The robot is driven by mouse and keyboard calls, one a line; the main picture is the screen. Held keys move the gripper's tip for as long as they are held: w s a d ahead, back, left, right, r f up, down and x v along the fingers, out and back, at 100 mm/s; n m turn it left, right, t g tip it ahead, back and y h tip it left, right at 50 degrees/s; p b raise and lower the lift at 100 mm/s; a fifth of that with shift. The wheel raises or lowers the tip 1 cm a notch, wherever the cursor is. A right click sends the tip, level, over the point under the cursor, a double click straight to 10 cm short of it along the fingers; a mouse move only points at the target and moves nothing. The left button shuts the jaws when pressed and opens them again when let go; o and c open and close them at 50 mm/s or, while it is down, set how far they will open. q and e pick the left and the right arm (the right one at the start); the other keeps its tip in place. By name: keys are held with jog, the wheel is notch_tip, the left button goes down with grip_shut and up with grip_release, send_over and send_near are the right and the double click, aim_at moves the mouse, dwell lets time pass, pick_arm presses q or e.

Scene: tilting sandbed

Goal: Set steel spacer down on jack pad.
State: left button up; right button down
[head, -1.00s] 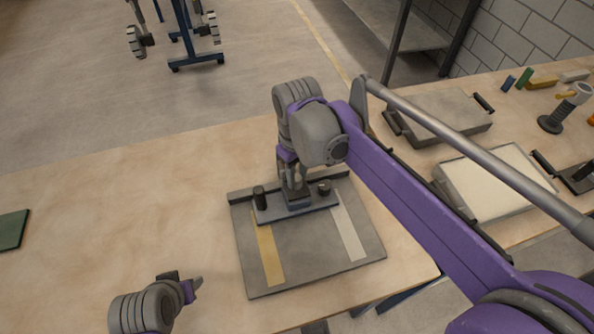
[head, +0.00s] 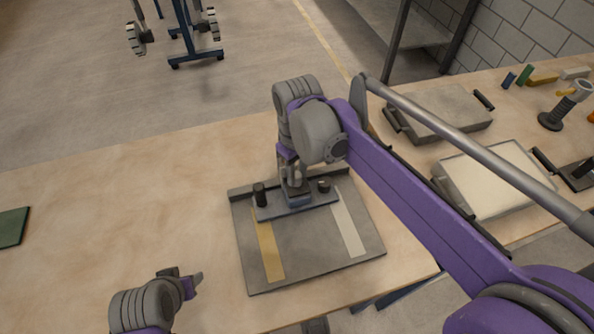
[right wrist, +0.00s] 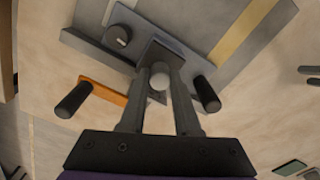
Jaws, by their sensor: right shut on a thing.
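My right gripper (head: 294,184) points down over the grey plate on the table. It is shut on a small dark grey block, which I take for the steel spacer (head: 297,194). In the right wrist view the block (right wrist: 164,53) sits between the fingertips, partly hidden by them. A blue-grey bar (head: 275,212) with two black knobs lies under the block. I cannot tell whether block and bar touch. The jack pad cannot be told apart clearly; the block and fingers cover the bar's middle. My left gripper (head: 187,283) is low at the left, away from the plate.
The grey plate (head: 305,250) carries a yellow strip (head: 270,252) and a pale strip (head: 349,236). An orange bar (right wrist: 103,91) and a black handle (right wrist: 73,100) show in the right wrist view. A pale-topped tray (head: 495,183) stands right.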

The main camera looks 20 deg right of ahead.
pick_arm(q)
jog(key=shift+f, duration=0.15)
pick_arm(e)
jog(key=shift+f, duration=0.5)
dwell(0.4)
jog(key=shift+c, duration=0.3)
grip_release()
jog(key=shift+r+p, duration=2.8)
jog(key=shift+r, duration=1.25)
pick_arm(q)
notch_tip(320, 180, up, 6)
jog(key=w, duration=0.1)
jog(key=shift+w+r, duration=0.15)
jog(key=shift+r, duration=0.05)
